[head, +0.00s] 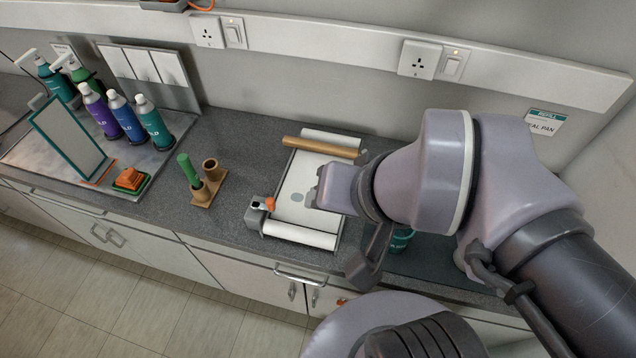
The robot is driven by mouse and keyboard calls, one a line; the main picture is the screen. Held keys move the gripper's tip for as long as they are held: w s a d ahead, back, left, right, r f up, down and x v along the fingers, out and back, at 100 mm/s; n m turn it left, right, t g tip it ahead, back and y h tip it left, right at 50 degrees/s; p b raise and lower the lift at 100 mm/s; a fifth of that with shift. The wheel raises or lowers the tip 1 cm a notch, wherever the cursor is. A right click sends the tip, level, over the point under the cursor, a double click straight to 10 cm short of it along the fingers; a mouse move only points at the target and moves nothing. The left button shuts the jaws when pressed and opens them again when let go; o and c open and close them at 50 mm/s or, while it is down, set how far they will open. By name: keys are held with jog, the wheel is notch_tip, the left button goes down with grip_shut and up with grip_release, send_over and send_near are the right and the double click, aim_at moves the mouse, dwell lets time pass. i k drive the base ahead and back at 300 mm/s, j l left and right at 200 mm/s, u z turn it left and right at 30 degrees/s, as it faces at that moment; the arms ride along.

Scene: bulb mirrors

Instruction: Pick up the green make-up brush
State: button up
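A green cylindrical handle (188,170) stands in a brown two-hole holder (204,195) on the grey counter, left of centre. It leans slightly to the left. It looks like the green make-up brush, but no bristles show. The holder's other tube, on the right, looks empty. My gripper (362,225) is at the end of my lilac arm, well to the right of the brush and apart from it. The arm's end covers much of it, and I cannot tell its opening.
A tray with a white sheet and rollers (300,195) lies between holder and arm. Spray bottles (122,118), a teal-framed panel (70,138) and an orange-green block (130,180) stand at left. A teal cup (400,240) is partly hidden by my arm. Counter around the holder is clear.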

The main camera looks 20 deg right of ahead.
aim_at(183, 159)
jog(key=i+j, duration=0.1)
jog(key=j, duration=0.3)
jog(key=i+j, duration=0.15)
jog(key=j, duration=0.2)
jog(key=i+j+u, duration=0.1)
jog(key=j, duration=0.3)
jog(key=i+j, duration=0.15)
jog(key=j, duration=0.2)
jog(key=i+j, duration=0.15)
jog(key=j, duration=0.25)
